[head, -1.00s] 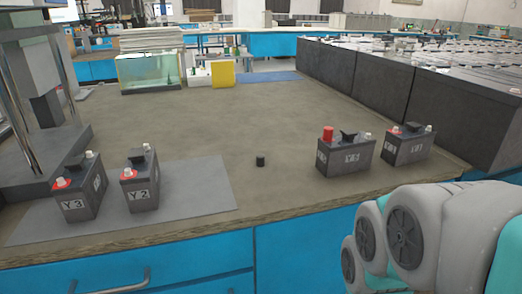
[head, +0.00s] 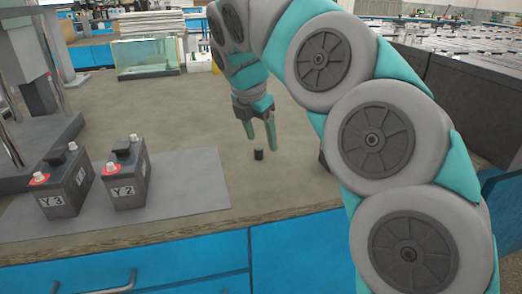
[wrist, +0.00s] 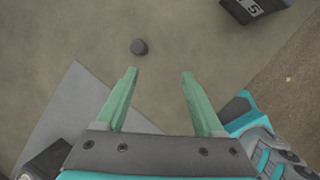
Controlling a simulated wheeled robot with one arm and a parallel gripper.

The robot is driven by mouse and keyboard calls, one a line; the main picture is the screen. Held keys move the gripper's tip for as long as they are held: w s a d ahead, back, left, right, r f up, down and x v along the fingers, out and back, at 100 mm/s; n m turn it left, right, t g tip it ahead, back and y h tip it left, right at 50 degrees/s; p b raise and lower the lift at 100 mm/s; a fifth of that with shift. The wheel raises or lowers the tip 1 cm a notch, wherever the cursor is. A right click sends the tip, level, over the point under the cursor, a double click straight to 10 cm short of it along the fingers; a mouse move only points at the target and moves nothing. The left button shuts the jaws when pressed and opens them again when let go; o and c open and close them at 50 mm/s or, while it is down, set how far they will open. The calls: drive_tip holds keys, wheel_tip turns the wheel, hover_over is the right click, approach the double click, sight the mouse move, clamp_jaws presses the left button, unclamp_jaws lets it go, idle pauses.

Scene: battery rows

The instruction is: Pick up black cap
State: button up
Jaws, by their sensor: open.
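Two batteries, Y3 (head: 65,182) and Y2 (head: 125,175), stand on the grey mat (head: 190,192) at the left. Another battery (wrist: 255,8) is at the wrist view's top right. My arm hides much of the right side. A glass tank (head: 147,57) stands behind.

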sight(258, 148)
drive_tip(key=w+f+n, duration=0.1)
drive_tip(key=w+f, duration=0.3)
drive_tip(key=w+f+n, duration=0.1)
drive_tip(key=f, duration=0.1)
drive_tip(key=shift+w+a+f+n+t+b, duration=0.3)
drive_tip(key=shift+w+a+b, duration=0.1)
clamp_jaws()
idle(0.6)
